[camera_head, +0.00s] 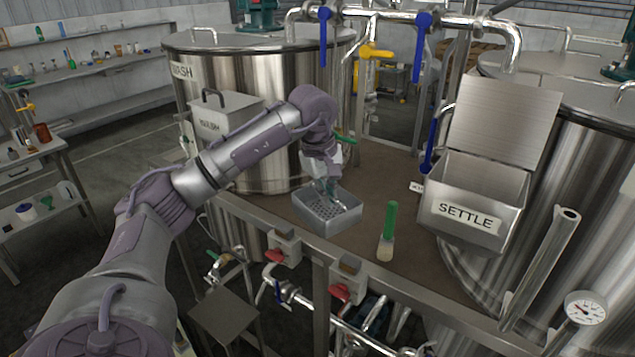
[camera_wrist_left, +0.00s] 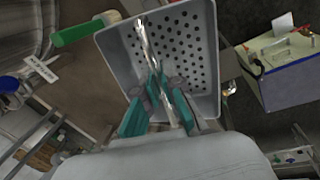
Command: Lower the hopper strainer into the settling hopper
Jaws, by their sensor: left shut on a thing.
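The hopper strainer (camera_head: 335,224) is a grey open box with a perforated floor, near the brown deck's front edge in the head view. I cannot tell whether it touches the deck. My left gripper (camera_head: 329,186) reaches down into it. In the left wrist view, the teal fingers (camera_wrist_left: 158,92) are shut on the strainer's metal handle bar, above the perforated floor (camera_wrist_left: 190,35). The settling hopper (camera_head: 508,180), a steel box labelled SETTLE, stands to the right of the strainer, with its lid (camera_head: 505,122) raised. Its inside is partly hidden. My right gripper is out of view.
The lidded wash hopper (camera_head: 222,118) is at left. Pipes with blue-handled valves (camera_head: 423,35) run overhead.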

